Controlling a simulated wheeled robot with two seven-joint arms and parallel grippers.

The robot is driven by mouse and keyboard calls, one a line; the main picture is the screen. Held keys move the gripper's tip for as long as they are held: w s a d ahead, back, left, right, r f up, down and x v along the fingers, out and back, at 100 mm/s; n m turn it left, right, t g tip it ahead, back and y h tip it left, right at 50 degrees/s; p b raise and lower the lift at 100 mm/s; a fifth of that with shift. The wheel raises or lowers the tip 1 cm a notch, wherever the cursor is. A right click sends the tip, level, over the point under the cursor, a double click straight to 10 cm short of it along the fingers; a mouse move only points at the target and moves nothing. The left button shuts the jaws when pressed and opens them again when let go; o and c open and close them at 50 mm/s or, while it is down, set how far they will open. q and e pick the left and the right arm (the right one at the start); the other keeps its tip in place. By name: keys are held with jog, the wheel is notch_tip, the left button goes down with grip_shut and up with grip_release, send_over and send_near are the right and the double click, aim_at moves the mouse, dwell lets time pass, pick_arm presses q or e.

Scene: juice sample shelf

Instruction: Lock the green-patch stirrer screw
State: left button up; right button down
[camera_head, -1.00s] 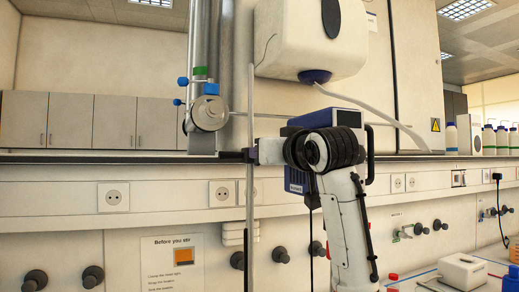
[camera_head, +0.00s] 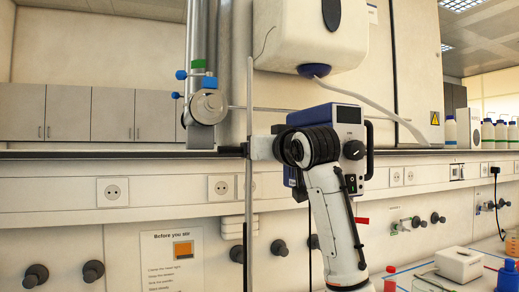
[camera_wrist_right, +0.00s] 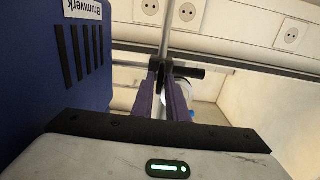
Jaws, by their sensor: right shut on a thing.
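A green patch (camera_head: 198,64) sits on the metal column at upper left in the head view. Blue screw heads (camera_head: 181,75) and a round metal part (camera_head: 208,106) are just below it. A blue box-shaped stirrer (camera_head: 349,115) with a dial stands behind my right arm, beside a thin upright rod (camera_head: 250,105). My right gripper (camera_head: 254,148) is at this rod. In the wrist view its purple fingers (camera_wrist_right: 163,90) are shut on a black knob (camera_wrist_right: 188,72) at the rod. I see no green patch on that knob. The left gripper is out of view.
A long dark shelf edge (camera_head: 100,155) runs behind the rod. A white dispenser (camera_head: 310,35) with a hose hangs above the stirrer. A white box (camera_head: 460,264) and bottles stand at right. A "Before you stir" notice (camera_head: 172,262) is on the wall.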

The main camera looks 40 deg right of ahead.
jog(key=m, duration=1.7)
jog(key=shift+d+f+m, duration=0.25)
jog(key=shift+m, duration=0.15)
dwell(0.5)
jog(key=c, duration=1.8)
grip_release()
jog(key=shift+s, duration=0.1)
